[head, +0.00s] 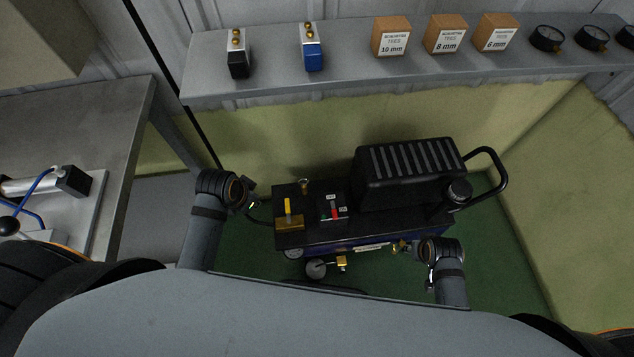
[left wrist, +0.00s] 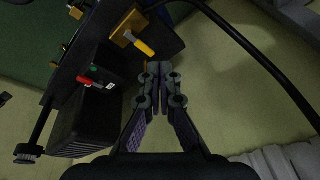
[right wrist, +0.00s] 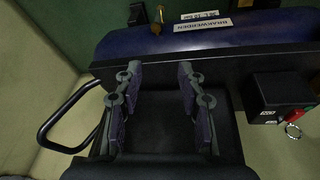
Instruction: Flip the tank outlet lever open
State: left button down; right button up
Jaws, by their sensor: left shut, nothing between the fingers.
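The tank outlet lever is a yellow handle (head: 287,207) on a brass valve (head: 290,224) at the left end of the black compressor. The lever stands up from the valve in the head view. In the left wrist view the yellow lever (left wrist: 143,47) points toward my fingers from the brass valve body (left wrist: 124,28). My left gripper (left wrist: 160,70) is shut and empty, a short way from the lever's tip and apart from it. My right gripper (right wrist: 157,75) is open and empty over the compressor's blue tank (right wrist: 150,43) side; its fingers are hidden in the head view.
A red switch (head: 334,213) sits on the compressor beside the black motor cover (head: 405,175). A carrying handle (head: 497,180) curves out at right. A grey shelf (head: 350,78) holds boxes and fittings behind. A workbench (head: 100,120) stands at left.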

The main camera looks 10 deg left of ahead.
pick_arm(q)
jog(key=w+d+f+m+g+h, duration=0.1)
jog(key=w+d+f+m, duration=0.2)
jog(key=w+f+m, duration=0.1)
pick_arm(e)
jog(key=s+d+f+g, duration=0.1)
jog(key=s+f, duration=0.3)
jog(key=f, duration=0.4)
jog(key=s+d+f, duration=0.1)
jog(key=s+f, duration=0.2)
jog(key=f, duration=0.4)
pick_arm(q)
jog(key=m+g+h, duration=0.1)
jog(key=m+h, duration=0.1)
jog(key=m, duration=0.4)
send_over(288, 206)
jog(key=w+d, duration=0.1)
jog(key=d, duration=0.1)
notch_tip(288, 206, down, 4)
jog(key=shift+r, duration=0.25)
pick_arm(e)
jog(key=s+f+g, duration=0.1)
jog(key=s+f, duration=1)
jog(key=s, duration=0.4)
jog(key=shift+s, duration=0.2)
pick_arm(q)
jog(key=shift+f, duration=0.1)
pick_arm(e)
jog(key=shift+d, duration=0.1)
